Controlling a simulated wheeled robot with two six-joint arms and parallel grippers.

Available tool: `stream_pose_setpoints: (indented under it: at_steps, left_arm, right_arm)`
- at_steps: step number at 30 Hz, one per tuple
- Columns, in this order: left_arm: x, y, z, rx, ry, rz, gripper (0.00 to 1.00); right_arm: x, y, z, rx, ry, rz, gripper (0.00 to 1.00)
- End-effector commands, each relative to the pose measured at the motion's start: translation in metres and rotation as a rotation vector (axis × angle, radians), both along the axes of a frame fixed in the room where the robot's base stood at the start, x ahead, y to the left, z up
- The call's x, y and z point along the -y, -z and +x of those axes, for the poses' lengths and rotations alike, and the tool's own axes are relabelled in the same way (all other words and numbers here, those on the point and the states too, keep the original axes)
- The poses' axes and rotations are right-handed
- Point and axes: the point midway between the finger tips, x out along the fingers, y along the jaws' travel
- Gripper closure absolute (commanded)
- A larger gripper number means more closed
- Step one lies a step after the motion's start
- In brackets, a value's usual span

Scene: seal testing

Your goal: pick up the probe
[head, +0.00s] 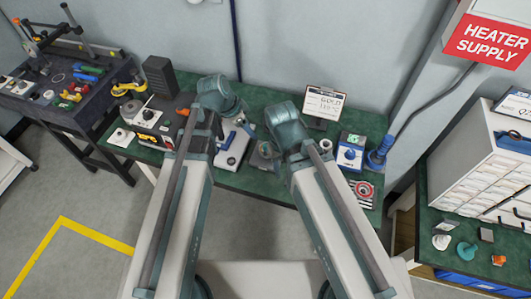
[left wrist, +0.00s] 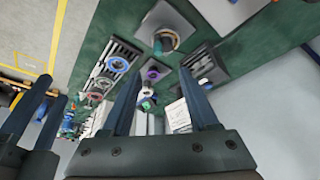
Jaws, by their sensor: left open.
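No item shows clearly enough for me to name it as the probe. My left gripper (head: 239,134) hangs over the bench above a white-grey device. In the left wrist view its two dark blue fingers (left wrist: 160,76) are apart with nothing gripped. Small ring-shaped parts show beyond them. My right gripper shows at the left edge of that view (left wrist: 52,88), its fingers apart. In the head view it is mostly hidden behind its arm.
A dark tool table (head: 60,108) stands left. A white drawer cabinet (head: 487,165) stands right.

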Motion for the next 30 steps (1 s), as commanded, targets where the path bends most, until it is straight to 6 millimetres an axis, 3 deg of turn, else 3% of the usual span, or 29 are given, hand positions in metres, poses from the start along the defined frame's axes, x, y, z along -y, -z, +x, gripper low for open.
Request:
stream_pose_setpoints:
  at_steps: [8,21,30]
  left_arm:
    - [0.005,0.018,0.002,-0.002,0.0,0.001,0.4]
    - [0.027,0.078,0.013,-0.003,0.001,0.002,0.4]
    - [0.03,0.082,0.014,-0.003,-0.001,0.002,0.4]
  right_arm:
    - [0.0,0.018,0.0,0.0,0.001,0.0,0.5]
    - [0.0,0.078,0.0,0.0,0.003,0.0,0.5]
    - [0.0,0.081,0.0,0.0,0.003,0.0,0.5]
